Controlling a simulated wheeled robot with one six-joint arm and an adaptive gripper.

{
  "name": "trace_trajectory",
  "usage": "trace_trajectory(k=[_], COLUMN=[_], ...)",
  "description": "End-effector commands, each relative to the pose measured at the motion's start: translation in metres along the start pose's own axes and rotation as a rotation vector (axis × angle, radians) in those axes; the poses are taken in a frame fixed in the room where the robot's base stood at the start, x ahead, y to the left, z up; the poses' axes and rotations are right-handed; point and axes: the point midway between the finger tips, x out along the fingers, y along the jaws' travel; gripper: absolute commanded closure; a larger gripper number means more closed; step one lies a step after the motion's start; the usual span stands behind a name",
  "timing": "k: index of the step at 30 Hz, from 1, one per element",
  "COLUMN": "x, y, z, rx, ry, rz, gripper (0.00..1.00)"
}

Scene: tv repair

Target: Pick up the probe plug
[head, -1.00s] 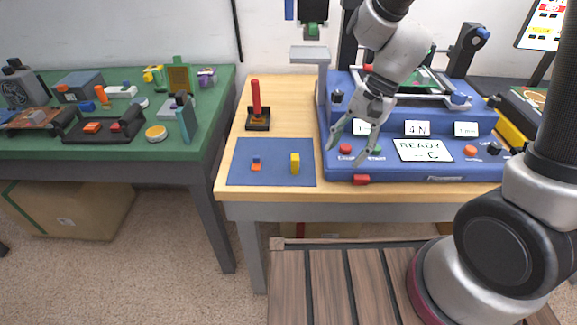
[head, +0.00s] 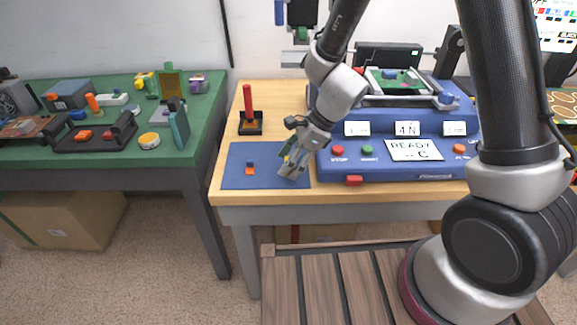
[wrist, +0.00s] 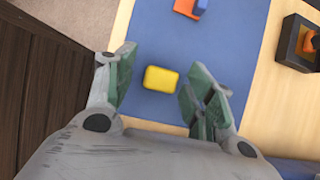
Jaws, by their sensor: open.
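A yellow block (wrist: 160,78) stands on the blue mat (head: 232,175). A small orange and blue piece (head: 250,168) is also on the mat, to the left of the block; it shows at the top of the wrist view (wrist: 190,8). No label shows which is the probe plug. My gripper (head: 291,174) is over the right part of the mat and mostly hides the yellow block in the head view. In the wrist view, my open fingers (wrist: 163,88) are on either side of the yellow block, with gaps on both sides.
A black holder (head: 258,130) with a red upright stick (head: 248,104) stands behind the mat. The blue test station (head: 400,165) with buttons and a "READY" panel is right of the mat. A green table (head: 185,143) with several parts is at the left.

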Motion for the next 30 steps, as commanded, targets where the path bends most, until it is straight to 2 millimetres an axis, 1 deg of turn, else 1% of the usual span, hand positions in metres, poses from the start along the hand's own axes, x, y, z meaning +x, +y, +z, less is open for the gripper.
trace_trajectory(k=[1, 3, 9, 11, 12, 16, 17, 26, 30], x=[0.0054, 0.0088, 0.0094, 0.0093, 0.0093, 0.0092, 0.0092, 0.0086, 0.0022], y=[0.0, -0.0002, -0.0002, -0.0001, -0.0001, 0.0, 0.0, 0.0, -0.0001], z=[-0.0002, 0.0, 0.0003, 0.0002, 0.0002, 0.0002, 0.0002, 0.0005, 0.0049], rx=[0.002, -0.001, -0.001, -0.001, -0.001, -0.001, -0.001, -0.002, -0.003], ry=[0.001, 0.001, 0.0, 0.0, 0.0, 0.0, 0.0, 0.0, -0.002], rz=[0.001, -0.001, -0.001, -0.001, -0.001, -0.001, -0.001, -0.001, -0.001], gripper=[0.46, 0.46, 0.46, 0.55, 0.63, 0.86, 0.89, 0.89, 0.89])
